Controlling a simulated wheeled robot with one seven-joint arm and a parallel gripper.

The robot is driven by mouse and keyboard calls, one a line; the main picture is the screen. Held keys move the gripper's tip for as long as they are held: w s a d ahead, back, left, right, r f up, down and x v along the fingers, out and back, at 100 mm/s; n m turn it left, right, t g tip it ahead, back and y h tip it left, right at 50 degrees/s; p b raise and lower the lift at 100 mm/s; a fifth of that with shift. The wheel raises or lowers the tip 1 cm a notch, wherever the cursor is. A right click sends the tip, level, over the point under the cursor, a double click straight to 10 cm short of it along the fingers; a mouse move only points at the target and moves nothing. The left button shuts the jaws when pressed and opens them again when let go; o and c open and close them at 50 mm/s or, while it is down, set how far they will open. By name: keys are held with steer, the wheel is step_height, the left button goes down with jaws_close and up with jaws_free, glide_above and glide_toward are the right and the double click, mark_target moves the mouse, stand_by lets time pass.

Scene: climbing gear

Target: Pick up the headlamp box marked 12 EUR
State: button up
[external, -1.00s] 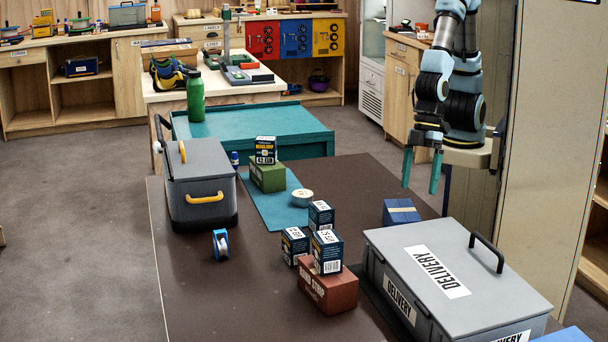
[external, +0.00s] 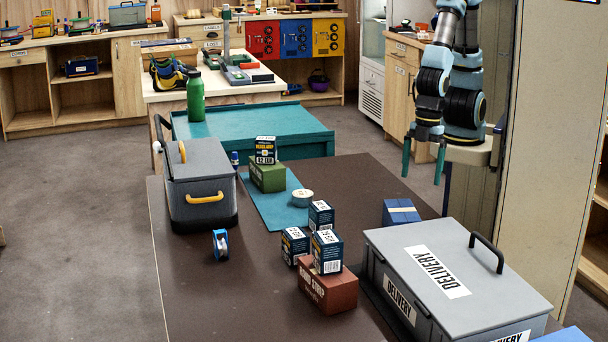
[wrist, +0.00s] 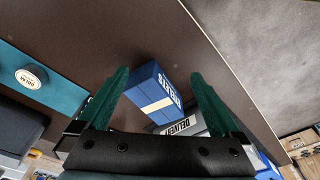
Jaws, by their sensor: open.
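Several dark headlamp boxes stand on the brown table. One box (external: 265,150), which appears marked 42 EUR, sits on a green box (external: 268,177). Another box (external: 327,252) sits on a red-brown box (external: 328,286). Two more stand on the table beside it, one to the left (external: 295,246) and one behind (external: 321,214). The price labels of these three are too small and tilted to read surely, so I cannot tell which is 12 EUR. My gripper (external: 423,163) is open and empty, above the table's right side, away from these boxes. None clearly shows in the wrist view.
A blue box (external: 400,212) lies below my gripper and shows between the fingers in the wrist view (wrist: 153,93). A large grey delivery case (external: 455,280) fills the front right.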

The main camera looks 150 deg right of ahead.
steer(key=shift+c, duration=0.6)
